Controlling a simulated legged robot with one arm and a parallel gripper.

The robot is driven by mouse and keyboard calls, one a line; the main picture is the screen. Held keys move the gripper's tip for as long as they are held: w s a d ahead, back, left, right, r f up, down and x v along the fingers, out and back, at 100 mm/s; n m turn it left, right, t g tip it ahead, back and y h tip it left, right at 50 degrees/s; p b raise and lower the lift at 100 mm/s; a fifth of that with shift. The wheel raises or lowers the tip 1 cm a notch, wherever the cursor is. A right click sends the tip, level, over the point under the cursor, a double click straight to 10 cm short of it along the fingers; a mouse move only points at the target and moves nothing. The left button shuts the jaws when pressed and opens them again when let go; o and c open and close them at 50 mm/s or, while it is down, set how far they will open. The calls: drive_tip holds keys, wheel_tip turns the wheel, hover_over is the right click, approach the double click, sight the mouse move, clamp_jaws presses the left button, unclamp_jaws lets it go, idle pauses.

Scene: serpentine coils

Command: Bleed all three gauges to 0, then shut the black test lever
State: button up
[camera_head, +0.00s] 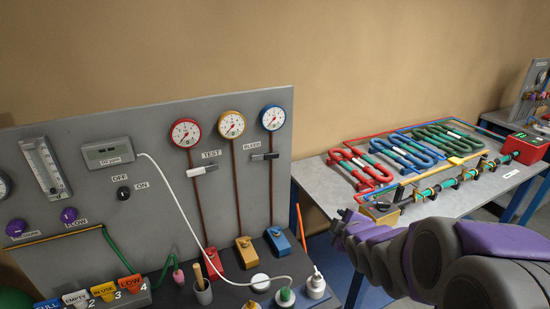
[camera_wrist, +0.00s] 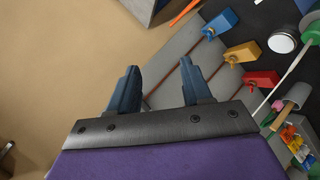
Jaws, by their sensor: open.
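Three round gauges hang on the grey panel: red-rimmed (camera_head: 185,133), yellow-rimmed (camera_head: 231,124) and blue-rimmed (camera_head: 272,117). Their needles are too small to read surely. Red, yellow and blue blocks stand at the feet of the gauge pipes; the red block (camera_wrist: 260,78), yellow block (camera_wrist: 243,52) and blue block (camera_wrist: 220,24) also show in the wrist view. My gripper (camera_head: 345,216) is right of the panel, apart from it, open and empty (camera_wrist: 158,82).
A pipe-coil table (camera_head: 320,170) stands at the right, behind my arm. A white hose (camera_head: 190,210) loops across the panel. A cup (camera_head: 203,292), bottle (camera_head: 316,284) and numbered bins (camera_head: 104,290) crowd the bench front. An orange rod (camera_head: 301,228) rises beside the panel.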

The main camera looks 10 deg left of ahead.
drive_tip(key=w+a+r+n+t+y, duration=0.2)
drive_tip(key=w+a+n+y, duration=0.1)
drive_tip(key=w+a+n, duration=0.15)
drive_tip(key=n+t+y+p, duration=0.1)
drive_tip(key=n+t+y, duration=0.1)
drive_tip(key=n+y, duration=0.2)
approach(272, 158)
drive_tip(key=shift+m, duration=0.25)
drive_tip(key=b+x, duration=0.2)
drive_tip(key=x, duration=0.6)
drive_tip(key=shift+w+r, duration=0.15)
drive_tip(key=shift+w, duration=0.1)
drive_tip(key=shift+c, duration=0.5)
clamp_jaws()
